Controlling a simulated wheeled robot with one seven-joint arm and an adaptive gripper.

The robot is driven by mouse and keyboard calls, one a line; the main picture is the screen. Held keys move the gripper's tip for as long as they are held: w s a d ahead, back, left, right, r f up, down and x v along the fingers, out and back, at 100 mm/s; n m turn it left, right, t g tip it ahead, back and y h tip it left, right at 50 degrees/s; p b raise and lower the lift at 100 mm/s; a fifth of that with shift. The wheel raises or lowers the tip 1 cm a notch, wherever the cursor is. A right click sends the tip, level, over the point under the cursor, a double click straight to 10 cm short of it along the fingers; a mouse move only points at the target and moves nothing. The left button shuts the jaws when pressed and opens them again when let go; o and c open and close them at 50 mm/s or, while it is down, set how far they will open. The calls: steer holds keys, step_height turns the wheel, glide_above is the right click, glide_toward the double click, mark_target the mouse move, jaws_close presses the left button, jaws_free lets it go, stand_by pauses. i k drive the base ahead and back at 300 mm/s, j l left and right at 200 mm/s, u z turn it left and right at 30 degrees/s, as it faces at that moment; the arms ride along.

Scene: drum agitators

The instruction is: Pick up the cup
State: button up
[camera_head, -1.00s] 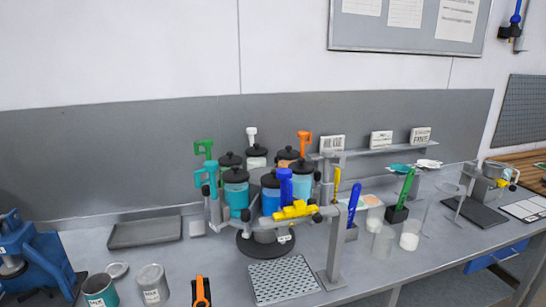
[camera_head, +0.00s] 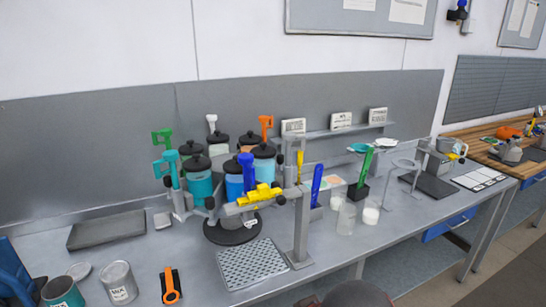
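Two small clear cups stand upright side by side on the grey bench, right of the metal post. The left cup (camera_head: 346,219) looks empty. The right cup (camera_head: 371,211) looks to have something white in it. I cannot tell from the picture which one is the task's cup. Nothing holds either cup. My gripper does not show in this view.
A drum agitator (camera_head: 232,230) with several coloured jars and handles stands mid-bench, with a perforated plate (camera_head: 252,264) in front. A black holder with a green tool (camera_head: 365,167) stands behind the cups.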

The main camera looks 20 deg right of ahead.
mark_target(346, 220)
steer(key=l+z, duration=0.1)
steer(key=z, duration=0.3)
steer(key=l+z, duration=0.1)
steer(key=z, duration=0.3)
steer(key=i+l+z, duration=0.1)
steer(key=z, duration=0.3)
steer(key=l+z, duration=0.1)
steer(key=z, duration=0.3)
steer(key=i+l, duration=0.4)
steer(key=i+z, duration=0.05)
